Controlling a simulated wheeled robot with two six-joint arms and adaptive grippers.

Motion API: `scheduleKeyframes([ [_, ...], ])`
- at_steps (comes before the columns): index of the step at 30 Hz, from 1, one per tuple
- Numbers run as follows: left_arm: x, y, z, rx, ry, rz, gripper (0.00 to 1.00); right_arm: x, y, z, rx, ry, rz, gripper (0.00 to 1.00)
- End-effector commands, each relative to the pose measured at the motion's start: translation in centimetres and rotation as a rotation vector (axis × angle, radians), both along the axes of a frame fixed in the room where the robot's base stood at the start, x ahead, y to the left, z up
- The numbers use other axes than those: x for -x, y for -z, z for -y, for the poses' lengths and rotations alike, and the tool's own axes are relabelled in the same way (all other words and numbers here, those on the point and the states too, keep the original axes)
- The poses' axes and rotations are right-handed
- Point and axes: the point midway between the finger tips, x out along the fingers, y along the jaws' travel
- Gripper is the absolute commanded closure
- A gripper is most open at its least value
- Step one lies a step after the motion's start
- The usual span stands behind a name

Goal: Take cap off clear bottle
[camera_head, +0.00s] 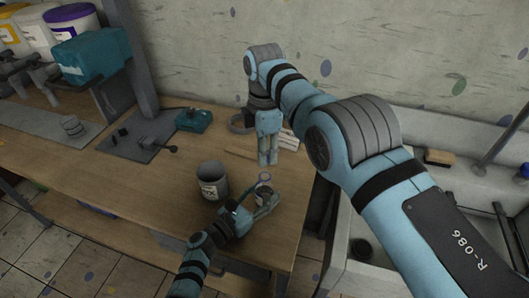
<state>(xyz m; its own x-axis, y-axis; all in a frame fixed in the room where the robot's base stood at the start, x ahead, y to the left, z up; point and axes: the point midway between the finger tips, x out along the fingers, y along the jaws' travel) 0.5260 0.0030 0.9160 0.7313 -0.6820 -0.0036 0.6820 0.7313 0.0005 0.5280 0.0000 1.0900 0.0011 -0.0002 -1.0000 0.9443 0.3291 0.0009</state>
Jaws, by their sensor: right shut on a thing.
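The clear bottle (265,181) stands upright near the right end of the wooden table, its round top facing up. My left gripper (260,200) comes in low from the left and is shut around the bottle's body, hiding part of it. My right gripper (268,161) points straight down just above the bottle's top. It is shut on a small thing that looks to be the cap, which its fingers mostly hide.
A dark grey labelled pot (212,181) stands left of the bottle. A teal box (194,120), a dark plate with a small tool (146,138) and a white card (287,139) lie farther back. A sink (350,225) is at the right. The table's front left is clear.

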Motion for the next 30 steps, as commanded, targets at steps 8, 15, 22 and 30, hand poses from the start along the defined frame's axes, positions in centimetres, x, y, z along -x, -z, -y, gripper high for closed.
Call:
scheduleKeyframes([
  [8,-0.1,-0.1,0.0,0.002,0.0,0.002,0.33,0.0,0.0,0.0,0.0,0.0,0.0,1.0],
  [15,1.0,0.0,-1.1,0.0,-0.002,0.003,0.33,0.0,0.0,0.0,0.0,0.0,0.0,1.0],
  [22,5.6,0.0,-5.3,-0.002,-0.001,0.001,0.33,0.0,0.0,0.0,0.0,0.0,0.0,1.0],
  [30,8.3,-0.4,-8.8,0.031,-0.035,-0.017,0.33,0.0,0.0,0.0,0.0,0.0,0.0,1.0],
])
